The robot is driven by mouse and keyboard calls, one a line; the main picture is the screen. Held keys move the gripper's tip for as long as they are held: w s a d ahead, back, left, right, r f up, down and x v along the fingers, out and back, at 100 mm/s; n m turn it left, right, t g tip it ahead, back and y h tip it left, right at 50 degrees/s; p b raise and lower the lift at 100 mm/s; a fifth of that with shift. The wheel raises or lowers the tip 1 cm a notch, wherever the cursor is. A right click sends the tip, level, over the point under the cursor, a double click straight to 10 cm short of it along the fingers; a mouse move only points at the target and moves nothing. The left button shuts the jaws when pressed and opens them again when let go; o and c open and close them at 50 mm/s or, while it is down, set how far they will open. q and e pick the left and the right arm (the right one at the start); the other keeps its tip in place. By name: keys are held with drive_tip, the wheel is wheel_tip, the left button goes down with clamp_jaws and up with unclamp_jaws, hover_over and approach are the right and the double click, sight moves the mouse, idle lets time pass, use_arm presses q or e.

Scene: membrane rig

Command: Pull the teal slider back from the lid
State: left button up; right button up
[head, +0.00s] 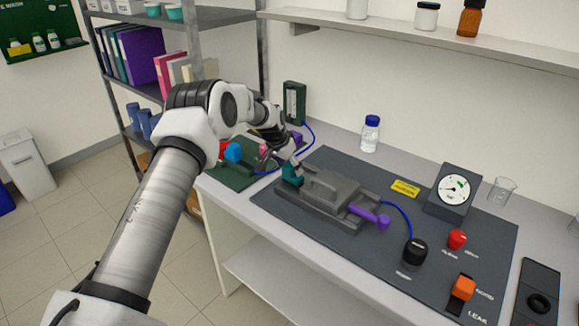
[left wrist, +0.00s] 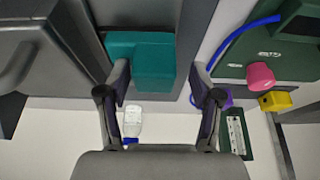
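The teal slider (head: 291,174) sits at the left end of the grey rig, against the dark grey lid (head: 326,187) with its raised handle. In the left wrist view the teal slider (left wrist: 153,62) is a stepped block, and the lid (left wrist: 45,60) is at the left. My left gripper (head: 293,161) is at the slider in the head view. In the left wrist view my left gripper (left wrist: 160,72) is open, with the block's thicker part between its fingertips. One fingertip overlaps the block's left part; contact cannot be told. My right gripper is not in view.
A purple handle (head: 368,214) and a blue tube are at the rig's right side. A gauge (head: 453,190), black knob (head: 414,251) and red knob (head: 457,239) stand on the dark mat. A green panel with a pink knob (left wrist: 260,76) is beside the rig. A bottle (head: 370,134) stands behind.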

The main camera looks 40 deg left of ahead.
use_arm(q)
drive_tip(key=v, duration=1.2)
drive_tip(key=shift+f, duration=0.1)
